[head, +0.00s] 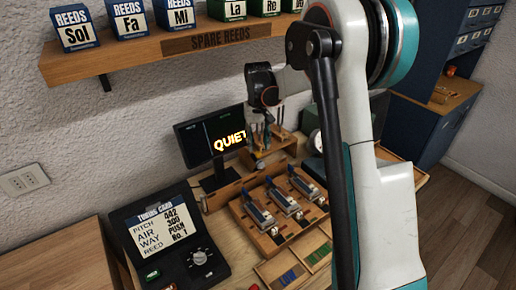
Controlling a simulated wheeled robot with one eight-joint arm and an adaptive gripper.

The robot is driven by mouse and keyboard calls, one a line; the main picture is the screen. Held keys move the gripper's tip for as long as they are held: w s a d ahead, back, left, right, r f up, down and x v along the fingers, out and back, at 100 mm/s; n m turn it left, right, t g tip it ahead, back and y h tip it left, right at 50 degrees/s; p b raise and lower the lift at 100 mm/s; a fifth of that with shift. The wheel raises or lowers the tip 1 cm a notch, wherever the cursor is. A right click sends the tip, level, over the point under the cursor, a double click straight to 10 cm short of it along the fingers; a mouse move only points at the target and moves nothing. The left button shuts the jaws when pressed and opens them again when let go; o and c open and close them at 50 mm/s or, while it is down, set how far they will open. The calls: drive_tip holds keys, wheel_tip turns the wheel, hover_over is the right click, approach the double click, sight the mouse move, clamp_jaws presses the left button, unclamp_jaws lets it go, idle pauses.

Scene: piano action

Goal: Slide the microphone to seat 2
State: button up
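My arm reaches in from the right, and its dark end (262,118) hangs above the back of the workbench, by the right edge of the display. The gripper fingers are small and dark there, and I cannot tell whether they are open or shut. A wooden tray (240,218) holds three metal-and-blue units in a row: left (259,213), middle (284,200) and right (305,185). No seat numbers are readable. Behind it stands a small wooden stand (262,160) with thin upright parts, below my gripper. I cannot clearly pick out the microphone; my arm hides part of the bench.
A black display (205,137) reads "QUIET". A tuning-card console (165,235) with a knob and buttons stands front left. A "SPARE REEDS" shelf (130,58) bearing labelled boxes overhangs the bench. Compartments with coloured strips (290,277) lie in front. A blue cabinet (425,110) stands right.

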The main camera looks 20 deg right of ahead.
drive_tip(key=shift+r, duration=1.65)
drive_tip(key=shift+s+a+r, duration=0.15)
drive_tip(key=shift+s+r, duration=0.1)
drive_tip(key=shift+r, duration=0.05)
drive_tip(key=s+a+r+t+b, duration=0.1)
drive_tip(key=s+a+r, duration=0.15)
drive_tip(key=s, duration=0.25)
drive_tip(key=s+a+r+n+t+b, duration=0.1)
drive_tip(key=s+a+r, duration=0.15)
drive_tip(key=s, duration=0.25)
drive_tip(key=s+a+r+t+b, duration=0.1)
drive_tip(key=s+a+r+t, duration=0.15)
drive_tip(key=s, duration=0.35)
drive_tip(key=s+a+f+t+b, duration=0.1)
drive_tip(key=s+f, duration=0.1)
drive_tip(key=s, duration=0.5)
drive_tip(key=s+a+f+n+t+b, duration=0.1)
drive_tip(key=s+a+f, duration=0.1)
drive_tip(key=s, duration=0.6)
drive_tip(key=shift+s+a+f+t, duration=0.15)
drive_tip(key=shift+s+f+t, duration=0.1)
drive_tip(key=shift+f+t, duration=0.15)
